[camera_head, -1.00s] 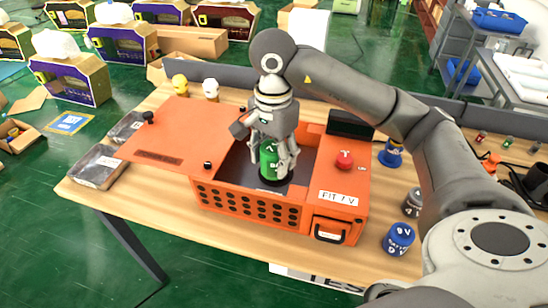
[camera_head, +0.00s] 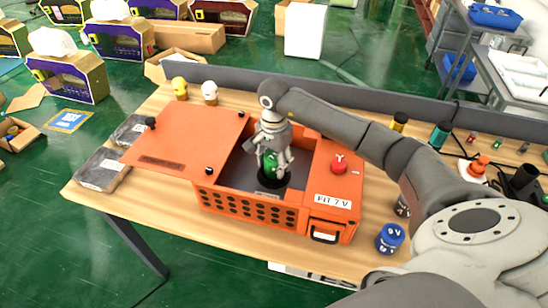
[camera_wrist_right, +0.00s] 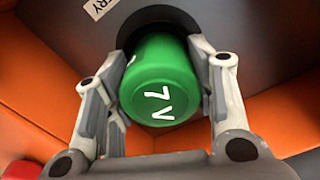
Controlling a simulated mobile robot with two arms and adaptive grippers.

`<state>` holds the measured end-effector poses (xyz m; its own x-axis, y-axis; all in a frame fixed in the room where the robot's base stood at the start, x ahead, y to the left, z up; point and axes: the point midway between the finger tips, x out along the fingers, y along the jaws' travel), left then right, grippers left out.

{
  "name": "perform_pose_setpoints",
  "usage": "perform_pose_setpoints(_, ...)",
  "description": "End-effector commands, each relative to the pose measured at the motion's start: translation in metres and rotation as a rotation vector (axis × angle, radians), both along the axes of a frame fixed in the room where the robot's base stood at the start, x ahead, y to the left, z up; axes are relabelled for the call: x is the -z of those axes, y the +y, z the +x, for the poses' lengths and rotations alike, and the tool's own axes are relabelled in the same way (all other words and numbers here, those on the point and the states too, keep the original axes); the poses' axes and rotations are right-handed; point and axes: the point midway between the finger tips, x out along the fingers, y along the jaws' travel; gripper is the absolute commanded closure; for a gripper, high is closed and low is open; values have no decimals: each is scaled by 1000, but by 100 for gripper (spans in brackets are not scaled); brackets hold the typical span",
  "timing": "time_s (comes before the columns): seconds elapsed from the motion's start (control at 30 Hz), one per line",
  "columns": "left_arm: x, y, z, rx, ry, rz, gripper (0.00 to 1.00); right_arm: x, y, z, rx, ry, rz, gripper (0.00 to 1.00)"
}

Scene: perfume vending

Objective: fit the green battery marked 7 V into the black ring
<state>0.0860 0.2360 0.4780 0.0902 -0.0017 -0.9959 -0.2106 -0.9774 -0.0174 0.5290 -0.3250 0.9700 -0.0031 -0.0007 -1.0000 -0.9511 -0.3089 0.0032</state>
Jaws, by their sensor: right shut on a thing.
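The green battery (camera_head: 270,163) is inside the open orange box (camera_head: 250,211). Its end marked 7 V faces the camera in the right wrist view (camera_wrist_right: 160,92). My right gripper (camera_head: 271,168) is shut on the battery, one finger on each side of it. The black ring (camera_head: 272,184) lies on the box floor at the battery's lower end; it shows as a dark round area behind the battery in the right wrist view (camera_wrist_right: 160,24). How deep the battery sits in the ring is hidden. My left gripper is not in view.
The box's orange lid (camera_head: 188,138) lies open to the left. A red button (camera_head: 339,165) and a FIT 7 V label (camera_head: 333,201) are on its right part. A blue 9 V battery (camera_head: 390,238) stands at the right. Several other batteries stand at the back right.

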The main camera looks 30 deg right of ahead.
Motion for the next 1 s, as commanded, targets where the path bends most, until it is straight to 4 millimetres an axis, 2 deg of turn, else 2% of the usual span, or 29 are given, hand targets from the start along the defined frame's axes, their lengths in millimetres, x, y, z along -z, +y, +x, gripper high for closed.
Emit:
perform_pose_setpoints(0.5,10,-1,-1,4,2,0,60,8,0,1,0,-4,1,92)
perform_pose_setpoints(0.53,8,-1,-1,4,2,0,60,7,0,0,0,-2,1,46)
perform_pose_setpoints(0.6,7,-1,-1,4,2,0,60,7,1,0,0,-2,1,37)
perform_pose_setpoints(0.7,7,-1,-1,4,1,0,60,7,0,0,0,-2,1,28)
perform_pose_setpoints(1.0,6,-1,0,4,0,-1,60,6,1,0,-1,-1,0,28)
